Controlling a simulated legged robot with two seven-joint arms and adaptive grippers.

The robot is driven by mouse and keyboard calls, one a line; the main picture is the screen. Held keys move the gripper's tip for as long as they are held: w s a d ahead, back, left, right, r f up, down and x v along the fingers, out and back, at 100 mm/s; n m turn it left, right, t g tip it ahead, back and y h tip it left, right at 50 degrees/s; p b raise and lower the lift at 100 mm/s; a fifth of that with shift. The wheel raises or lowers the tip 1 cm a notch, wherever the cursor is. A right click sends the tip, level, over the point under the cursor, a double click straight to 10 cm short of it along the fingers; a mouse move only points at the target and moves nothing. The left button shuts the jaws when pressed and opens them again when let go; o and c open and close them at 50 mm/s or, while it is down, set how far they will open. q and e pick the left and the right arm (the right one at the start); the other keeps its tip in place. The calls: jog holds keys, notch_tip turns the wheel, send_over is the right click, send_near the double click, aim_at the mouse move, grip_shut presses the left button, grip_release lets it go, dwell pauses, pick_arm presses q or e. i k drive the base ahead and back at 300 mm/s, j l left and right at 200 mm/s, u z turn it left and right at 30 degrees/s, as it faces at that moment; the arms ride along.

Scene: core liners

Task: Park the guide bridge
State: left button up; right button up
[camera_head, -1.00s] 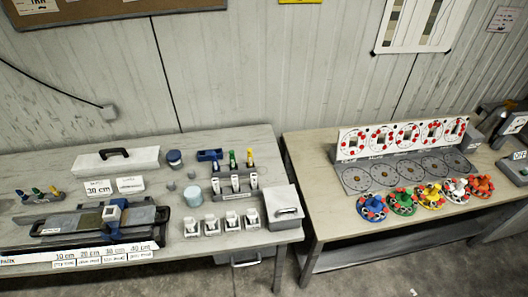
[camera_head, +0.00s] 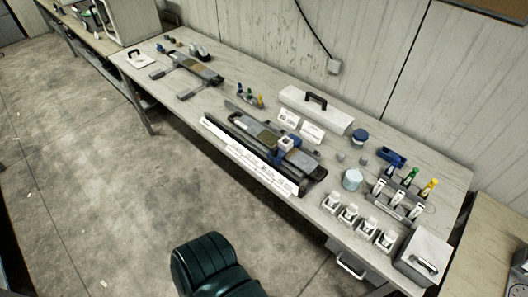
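The guide bridge looks to be the small blue and white block (camera_head: 287,143) straddling the long dark rail fixture (camera_head: 310,170) on the grey bench, right of the fixture's middle. A brownish core section shows in the fixture to the left of the block. A white label strip (camera_head: 248,156) with several marks runs along the fixture's front edge; its lettering is too small to read now. Neither of my grippers is in view.
A long white case (camera_head: 315,110) with a black handle stands behind the fixture. A second rail fixture (camera_head: 195,68) lies at the bench's left. White cups (camera_head: 348,215), marker racks and a grey box (camera_head: 422,257) fill the right end. Bare floor (camera_head: 90,190) lies in front.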

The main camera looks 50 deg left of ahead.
aim_at(286, 143)
jog(key=u, duration=1.65)
